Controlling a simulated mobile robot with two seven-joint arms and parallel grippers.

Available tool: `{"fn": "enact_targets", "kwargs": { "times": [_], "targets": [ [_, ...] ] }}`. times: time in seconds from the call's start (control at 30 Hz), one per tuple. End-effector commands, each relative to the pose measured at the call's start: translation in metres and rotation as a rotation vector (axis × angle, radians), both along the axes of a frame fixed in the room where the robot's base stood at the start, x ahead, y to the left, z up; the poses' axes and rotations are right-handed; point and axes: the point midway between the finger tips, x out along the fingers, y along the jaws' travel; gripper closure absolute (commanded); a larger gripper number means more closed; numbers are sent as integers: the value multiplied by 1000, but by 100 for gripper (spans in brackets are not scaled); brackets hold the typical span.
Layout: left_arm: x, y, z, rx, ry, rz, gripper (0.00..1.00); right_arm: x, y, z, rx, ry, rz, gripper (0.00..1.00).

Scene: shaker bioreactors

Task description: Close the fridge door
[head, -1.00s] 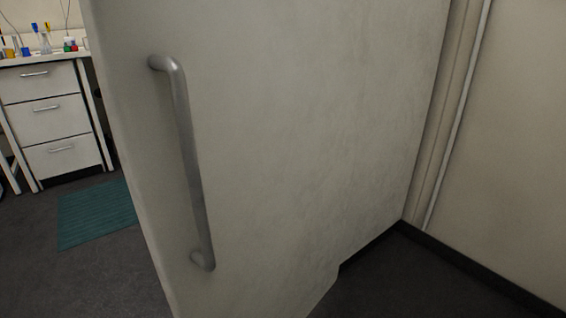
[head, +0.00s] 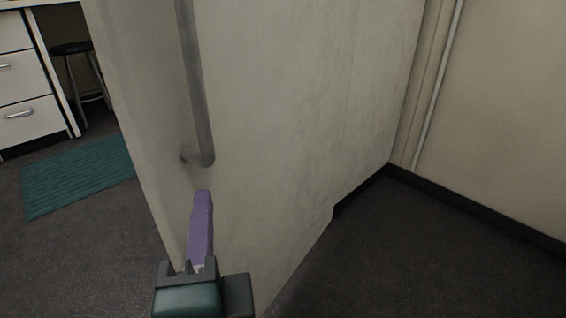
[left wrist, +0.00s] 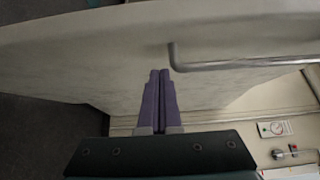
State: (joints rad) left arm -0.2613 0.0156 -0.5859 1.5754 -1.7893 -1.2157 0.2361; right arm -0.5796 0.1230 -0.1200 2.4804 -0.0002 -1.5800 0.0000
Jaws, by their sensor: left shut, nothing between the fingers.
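The fridge door (head: 290,110) is a large off-white panel that stands open and fills the middle of the head view. Its grey bar handle (head: 196,90) runs upright near the door's left edge; the upper end is out of frame. My left gripper (head: 203,195) is shut and empty, its purple fingers just below the handle's lower end, in front of the door. In the left wrist view the shut fingers (left wrist: 160,74) point at the door face (left wrist: 100,60), beside the end of the handle (left wrist: 240,64). I cannot tell whether they touch the door. My right gripper is not in view.
A wall (head: 510,110) with a dark baseboard stands at the right. White drawers (head: 25,90), a dark stool (head: 75,50) and a teal mat (head: 80,172) are at the left. The dark floor (head: 400,260) at the lower right is clear.

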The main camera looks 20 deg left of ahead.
Motion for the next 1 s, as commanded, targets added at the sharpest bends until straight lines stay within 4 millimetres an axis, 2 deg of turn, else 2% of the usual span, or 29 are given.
{"fn": "enact_targets", "kwargs": {
  "times": [0.07,0.3,0.83,1.0],
  "targets": [
    [13,9,0,0,-4,1,100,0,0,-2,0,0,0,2],
    [16,40,0,0,1,0,100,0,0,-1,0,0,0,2],
    [17,48,-1,0,2,-1,100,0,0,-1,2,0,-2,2],
    [19,65,-3,4,5,1,100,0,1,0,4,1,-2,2]
  ]
}}
